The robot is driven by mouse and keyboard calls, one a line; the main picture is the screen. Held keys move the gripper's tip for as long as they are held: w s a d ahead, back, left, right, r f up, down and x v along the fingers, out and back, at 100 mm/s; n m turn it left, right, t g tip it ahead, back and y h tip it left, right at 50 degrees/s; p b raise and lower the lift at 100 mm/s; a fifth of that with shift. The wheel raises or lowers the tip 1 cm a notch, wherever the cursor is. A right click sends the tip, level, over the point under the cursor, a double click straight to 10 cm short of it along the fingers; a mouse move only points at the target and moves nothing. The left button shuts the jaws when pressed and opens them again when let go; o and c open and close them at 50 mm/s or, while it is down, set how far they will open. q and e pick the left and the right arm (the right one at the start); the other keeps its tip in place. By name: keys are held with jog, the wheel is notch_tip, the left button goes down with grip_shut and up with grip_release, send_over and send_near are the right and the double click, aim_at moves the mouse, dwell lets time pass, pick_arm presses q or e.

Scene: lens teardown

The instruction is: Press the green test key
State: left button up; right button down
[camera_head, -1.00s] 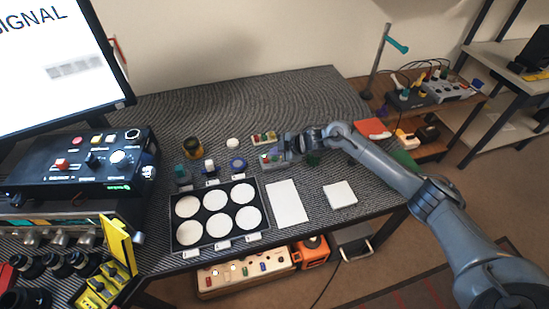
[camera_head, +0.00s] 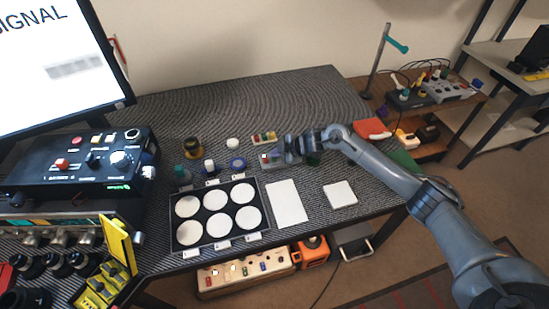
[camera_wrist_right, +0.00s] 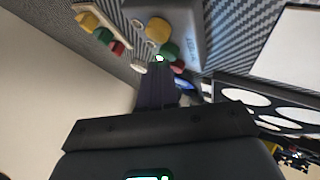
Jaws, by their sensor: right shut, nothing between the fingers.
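A small grey box (camera_head: 267,161) with coloured keys stands on the striped bench mat, right of the round-well tray. In the right wrist view the same box (camera_wrist_right: 187,22) shows a yellow key, a green key (camera_wrist_right: 169,49) and a red key in a row. My right gripper (camera_head: 280,150) is over the right part of the box in the head view. In the right wrist view its dark fingers (camera_wrist_right: 158,82) are shut and empty, with their tips close to the green key. I cannot tell whether they touch it. My left gripper is not in view.
A black tray (camera_head: 175,246) with several white round pads lies left of the box. White sheets (camera_head: 287,203) lie in front. A strip of coloured pieces (camera_head: 264,138), a white disc (camera_head: 233,143) and a blue ring (camera_head: 237,163) are close by. The bench behind is clear.

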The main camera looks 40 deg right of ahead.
aim_at(277, 159)
jog(key=shift+f, duration=0.25)
dwell(0.5)
jog(key=shift+r+p, duration=0.85)
jog(key=shift+p, duration=0.1)
jog(key=shift+r+p, duration=0.7)
notch_tip(277, 159, up, 4)
jog(key=p, duration=0.3)
jog(key=shift+f+p, duration=0.15)
jog(key=shift+p, duration=0.2)
jog(key=shift+f, duration=0.1)
